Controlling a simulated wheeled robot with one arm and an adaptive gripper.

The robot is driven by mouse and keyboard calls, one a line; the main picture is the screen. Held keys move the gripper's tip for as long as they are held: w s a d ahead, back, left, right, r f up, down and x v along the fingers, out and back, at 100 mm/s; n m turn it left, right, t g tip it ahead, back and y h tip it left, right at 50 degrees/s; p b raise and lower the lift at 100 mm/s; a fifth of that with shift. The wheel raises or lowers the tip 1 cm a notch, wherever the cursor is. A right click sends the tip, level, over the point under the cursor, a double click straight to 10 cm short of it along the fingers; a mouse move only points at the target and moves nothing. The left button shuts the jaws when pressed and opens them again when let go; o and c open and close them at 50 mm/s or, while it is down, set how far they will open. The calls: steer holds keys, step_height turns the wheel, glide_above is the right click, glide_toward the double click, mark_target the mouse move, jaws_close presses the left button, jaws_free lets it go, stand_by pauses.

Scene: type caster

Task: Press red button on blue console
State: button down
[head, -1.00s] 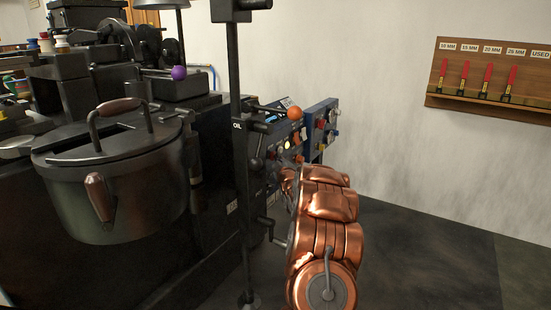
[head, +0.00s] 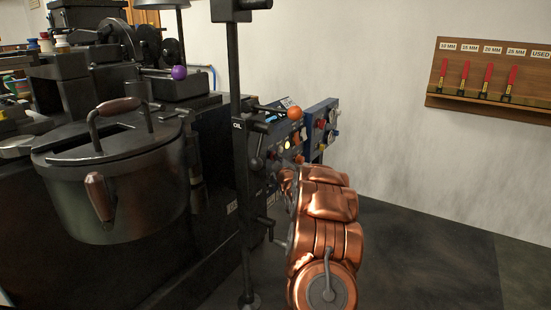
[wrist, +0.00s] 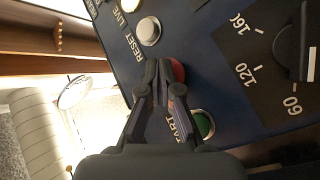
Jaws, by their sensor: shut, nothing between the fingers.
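The blue console (wrist: 215,75) fills much of the wrist view, turned sideways. The red button (wrist: 179,70) is on it, partly hidden behind the fingertips of my gripper (wrist: 164,72). My gripper is shut with nothing in it, its tips at the red button; I cannot tell if they touch it. A green button (wrist: 203,124) by the START label is beside the fingers. A pale grey button (wrist: 148,31) by the RESET label is on the other side. In the head view the blue console (head: 318,135) is partly hidden, and my gripper is hidden behind my copper arm.
A dark dial (wrist: 292,45) with numbers is at the right of the wrist view. In the head view, a black post with an orange-knobbed lever (head: 295,113) stands before the console. A dark pot (head: 120,190) is at left. The floor at right is clear.

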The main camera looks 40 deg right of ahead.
steer(key=s+d, duration=0.1)
steer(key=s, duration=0.4)
steer(key=shift+s+d, duration=0.4)
stand_by(0.8)
